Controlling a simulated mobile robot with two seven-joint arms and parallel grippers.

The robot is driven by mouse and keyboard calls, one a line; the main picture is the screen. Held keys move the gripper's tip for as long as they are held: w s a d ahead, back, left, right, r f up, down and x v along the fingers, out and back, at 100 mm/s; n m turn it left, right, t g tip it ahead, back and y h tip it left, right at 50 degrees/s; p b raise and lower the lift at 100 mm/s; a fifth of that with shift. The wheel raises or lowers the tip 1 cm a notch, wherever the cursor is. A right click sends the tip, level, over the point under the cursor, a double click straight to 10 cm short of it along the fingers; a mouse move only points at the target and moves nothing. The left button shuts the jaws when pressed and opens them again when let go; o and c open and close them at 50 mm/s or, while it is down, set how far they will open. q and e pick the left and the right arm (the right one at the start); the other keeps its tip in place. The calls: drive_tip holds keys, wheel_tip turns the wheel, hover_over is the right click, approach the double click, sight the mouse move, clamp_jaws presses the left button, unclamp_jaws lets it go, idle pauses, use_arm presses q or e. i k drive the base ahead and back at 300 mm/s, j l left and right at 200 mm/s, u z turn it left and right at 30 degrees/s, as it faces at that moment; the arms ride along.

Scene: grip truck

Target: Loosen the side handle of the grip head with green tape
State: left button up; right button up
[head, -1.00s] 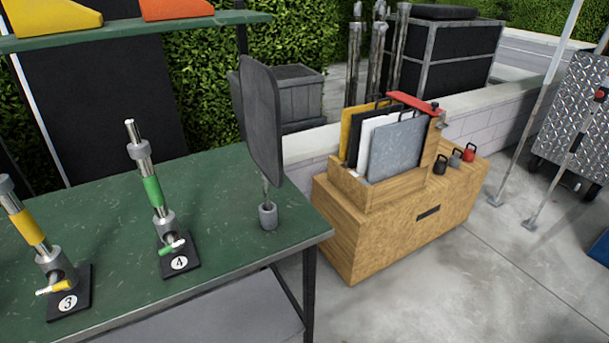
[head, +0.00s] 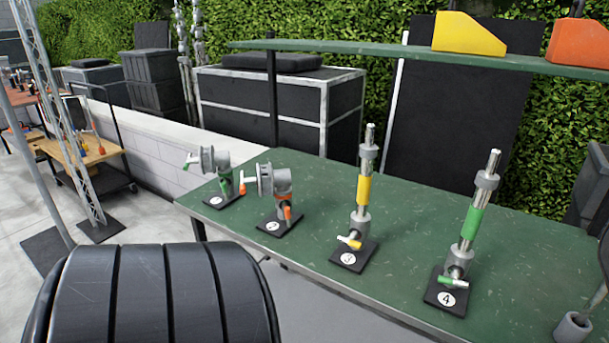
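A grey grip head with green tape (head: 209,159) stands on a black base marked with a white label, probably 1, at the left end of the green table (head: 400,270). A green-tipped handle (head: 192,158) sticks out to its left. Beside it stands a similar grip head with orange tape and an orange-tipped handle (head: 275,181), on base 2. An upright metal post with green tape (head: 472,222) stands on base 4, with a green-tipped side handle (head: 455,282) low on it. Neither of my grippers is in view.
An upright post with yellow tape (head: 363,190) stands on base 3 between them. A green shelf (head: 360,52) above the table holds yellow and orange wedges. A low white wall (head: 160,150) and a black case (head: 280,100) are behind. A truss stand (head: 60,130) is at left.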

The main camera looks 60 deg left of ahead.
sight(226, 187)
drive_tip(key=u, duration=2.65)
